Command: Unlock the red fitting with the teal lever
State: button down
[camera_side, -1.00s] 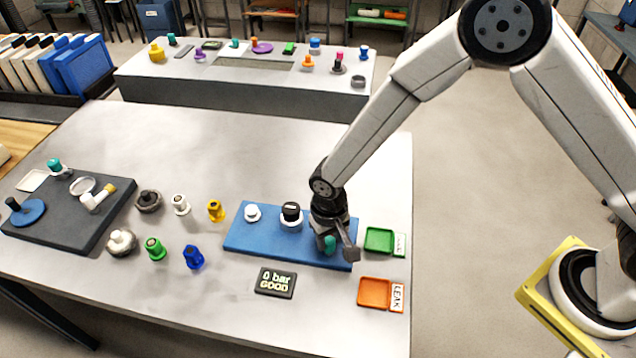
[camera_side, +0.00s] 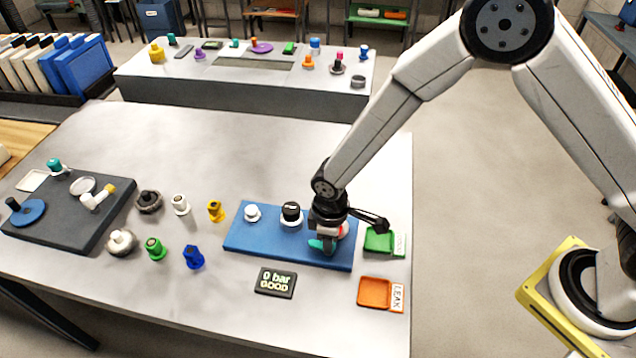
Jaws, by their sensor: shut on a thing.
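My gripper (camera_side: 327,245) is over the right part of the blue board (camera_side: 262,252), pointing down. It is shut on the teal lever (camera_side: 316,244), whose end shows at the left of the fingers. A bit of the red fitting (camera_side: 342,231) shows on a pale base just right of the fingers. The gripper hides most of the fitting and the lever's inner end, so I cannot tell whether the lock is released.
The blue board also carries a white knob (camera_side: 252,212) and a black-topped knob (camera_side: 291,213). A green tray (camera_side: 379,240) and an orange tray (camera_side: 375,292) lie to the right. A "0 bar GOOD" display (camera_side: 275,282) lies in front. Several loose fittings stand left.

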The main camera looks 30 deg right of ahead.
jog(key=shift+n, duration=0.6)
jog(key=shift+c, duration=1.7)
grip_release()
jog(key=shift+r, duration=0.15)
jog(key=shift+r, duration=3.8)
jog(key=s+d+r+m+t, duration=0.1)
jog(key=s+d+r+m, duration=0.3)
jog(key=d, duration=0.5)
jog(key=s+d+r+m+t, duration=0.1)
jog(key=s+d+r+m, duration=0.2)
jog(key=s+d+m, duration=0.3)
jog(key=d, duration=0.4)
jog(key=shift+d+r, duration=0.25)
jog(key=shift+r, duration=0.15)
